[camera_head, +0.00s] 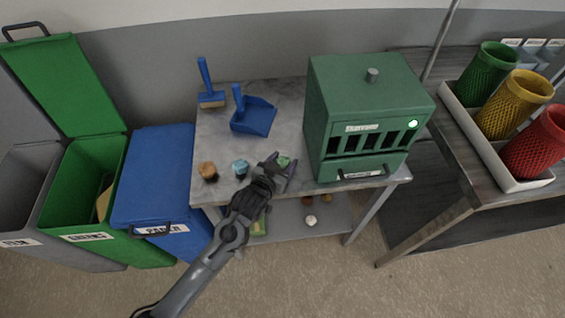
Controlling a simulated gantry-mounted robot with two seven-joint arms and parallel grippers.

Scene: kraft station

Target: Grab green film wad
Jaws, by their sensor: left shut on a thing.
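The green film wad (284,161) is a small crumpled green piece near the front of the grey table, left of the green machine. My left gripper (279,166) reaches over the table's front edge and is shut on the green film wad, and its fingers hide part of it. I cannot tell whether the wad still touches the table top. My right gripper is not in view.
A brown wad (208,171) and a light blue wad (241,168) lie left of my gripper. A blue dustpan (254,116) and brush (211,97) lie behind. The green machine (368,86) stands close on the right. Bins (155,175) stand left of the table.

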